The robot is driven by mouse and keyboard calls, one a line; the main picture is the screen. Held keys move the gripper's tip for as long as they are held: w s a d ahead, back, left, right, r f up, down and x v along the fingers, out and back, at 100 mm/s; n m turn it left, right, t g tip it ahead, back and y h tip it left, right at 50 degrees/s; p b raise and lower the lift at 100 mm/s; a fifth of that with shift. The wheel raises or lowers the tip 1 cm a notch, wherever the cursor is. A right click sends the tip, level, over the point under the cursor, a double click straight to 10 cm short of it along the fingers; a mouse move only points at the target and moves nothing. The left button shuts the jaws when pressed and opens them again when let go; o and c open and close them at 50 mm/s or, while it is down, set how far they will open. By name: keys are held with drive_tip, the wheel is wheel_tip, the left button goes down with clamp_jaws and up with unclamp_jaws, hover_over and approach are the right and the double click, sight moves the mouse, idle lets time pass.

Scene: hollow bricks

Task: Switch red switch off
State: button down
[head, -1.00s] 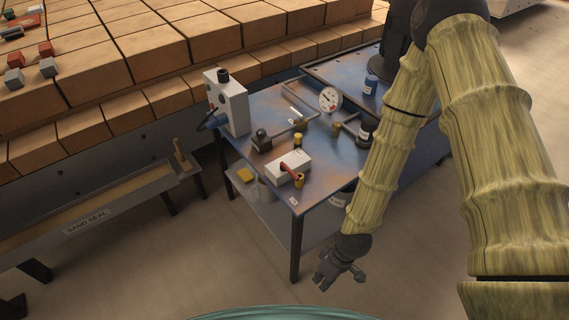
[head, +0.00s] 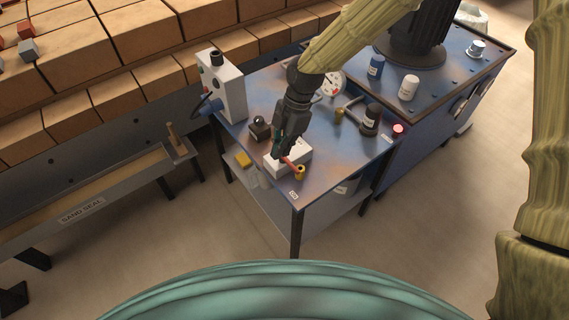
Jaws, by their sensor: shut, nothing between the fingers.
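A white box (head: 298,159) with a red lever (head: 289,164) sits near the front corner of the blue metal table. My gripper (head: 277,153) is shut and empty, pointing down over the left part of the box, at the upper end of the lever. It hides part of the box and the lever's upper end. I cannot tell whether the fingertips touch the lever.
The blue table (head: 345,165) also holds a dark block with a knob (head: 259,128), a dial gauge (head: 333,83), a black bottle (head: 370,119) and a grey control box (head: 222,87). Stacked bricks (head: 110,95) fill the left.

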sight(289, 165)
drive_tip(key=shift+f, duration=0.1)
wheel_tip(289, 165, down, 9)
drive_tip(key=shift+s+a+r+p, duration=0.1)
drive_tip(key=shift+s+r+p, duration=0.05)
drive_tip(key=shift+p, duration=1.1)
drive_tip(key=shift+w+d, duration=0.4)
drive_tip(key=shift+d, duration=0.05)
drive_tip(key=shift+d, duration=0.15)
drive_tip(key=shift+n, duration=0.3)
